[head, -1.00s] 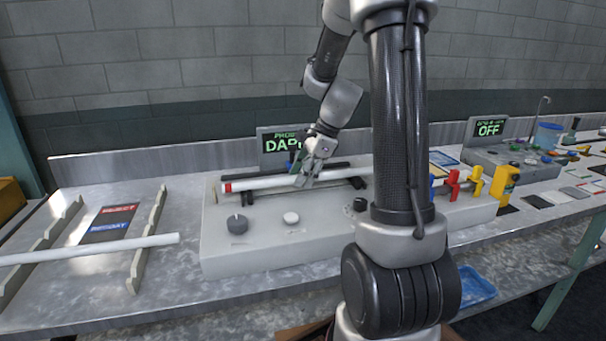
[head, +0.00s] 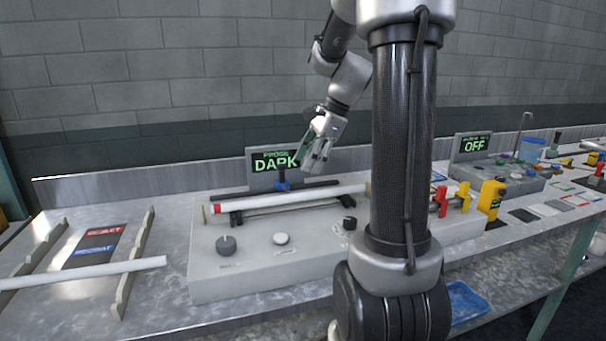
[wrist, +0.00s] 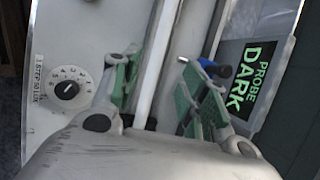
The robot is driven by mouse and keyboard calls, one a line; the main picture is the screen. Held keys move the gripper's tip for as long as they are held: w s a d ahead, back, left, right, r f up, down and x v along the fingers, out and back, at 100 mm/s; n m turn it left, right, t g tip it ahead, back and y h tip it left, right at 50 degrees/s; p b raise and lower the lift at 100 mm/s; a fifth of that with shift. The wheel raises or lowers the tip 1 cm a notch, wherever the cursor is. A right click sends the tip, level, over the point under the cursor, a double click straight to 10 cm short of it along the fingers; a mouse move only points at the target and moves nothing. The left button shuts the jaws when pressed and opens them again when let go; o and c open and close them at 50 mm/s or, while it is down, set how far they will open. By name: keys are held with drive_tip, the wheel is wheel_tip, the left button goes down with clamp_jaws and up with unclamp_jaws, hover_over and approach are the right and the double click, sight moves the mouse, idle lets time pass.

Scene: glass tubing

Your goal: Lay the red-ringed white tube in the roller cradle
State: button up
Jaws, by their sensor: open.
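The white tube with a red ring (head: 290,202) lies lengthwise along the dark roller cradle (head: 262,216) on the grey bench unit, its red end at the left. Its right end is partly hidden behind my arm. My gripper (head: 318,152) is open and empty, raised above the tube and apart from it. In the wrist view the white tube (wrist: 160,50) runs between and below the spread green-padded fingers of my gripper (wrist: 163,92).
A blue-handled probe (head: 283,182) stands behind the tube, by a screen reading PROBE DARK (head: 275,161). Knobs (head: 227,244) line the unit's front. Another white tube (head: 90,272) lies across the rack at left. Red and yellow clamps (head: 440,202) stand at right.

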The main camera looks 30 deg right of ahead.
drive_tip(key=s+a+n+h, duration=0.2)
drive_tip(key=s+a+n, duration=0.2)
drive_tip(key=s+n, duration=0.6)
drive_tip(key=s+a+r+n+t+h, duration=0.1)
drive_tip(key=s+a+n, duration=0.3)
drive_tip(key=s+n, duration=0.6)
drive_tip(key=shift+s+a+n+h, duration=0.25)
drive_tip(key=shift+a+n+h, duration=0.15)
drive_tip(key=shift+r, duration=0.1)
drive_tip(key=shift+c, duration=0.2)
idle(1.0)
